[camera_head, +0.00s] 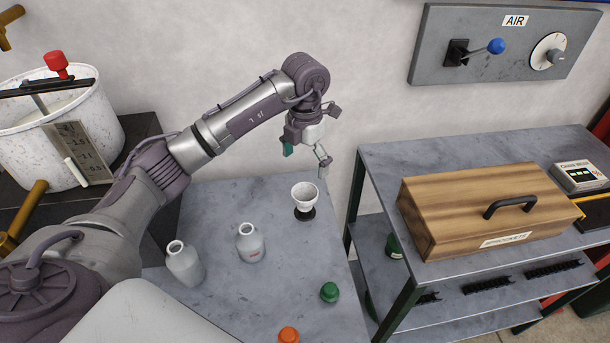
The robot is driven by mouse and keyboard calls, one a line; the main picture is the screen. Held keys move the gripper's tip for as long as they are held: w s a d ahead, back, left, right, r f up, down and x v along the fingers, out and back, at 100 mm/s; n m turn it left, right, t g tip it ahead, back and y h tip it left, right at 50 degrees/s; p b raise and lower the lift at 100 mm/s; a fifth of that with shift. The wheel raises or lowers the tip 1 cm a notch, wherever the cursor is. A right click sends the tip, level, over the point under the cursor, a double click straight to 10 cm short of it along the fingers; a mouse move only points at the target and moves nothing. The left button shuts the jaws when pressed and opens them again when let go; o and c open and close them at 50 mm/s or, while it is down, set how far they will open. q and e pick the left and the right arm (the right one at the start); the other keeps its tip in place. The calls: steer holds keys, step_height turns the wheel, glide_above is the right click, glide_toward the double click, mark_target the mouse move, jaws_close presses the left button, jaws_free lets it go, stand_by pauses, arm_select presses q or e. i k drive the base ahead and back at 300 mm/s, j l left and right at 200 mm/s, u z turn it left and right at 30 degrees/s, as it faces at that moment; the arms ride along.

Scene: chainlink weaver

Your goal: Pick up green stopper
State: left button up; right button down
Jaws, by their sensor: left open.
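The green stopper (330,292) sits on the grey table near its right edge, low in the head view. My left gripper (306,162) is open and appears empty. It is raised above the back of the table, beyond the green stopper and apart from it. My right gripper is not in view.
An orange stopper (289,335) is left of the green one, near the bottom of the view. Two grey-white bottles (185,264) (251,243) and a white cup (305,196) on a dark base stand on the table (215,205). A shelf unit (385,170) with a wooden box (480,212) is at right.

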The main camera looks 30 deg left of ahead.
mark_target(329, 292)
steer(key=k+l, duration=0.5)
steer(key=k, duration=0.2)
steer(key=k+l, duration=0.5)
steer(key=k, duration=0.15)
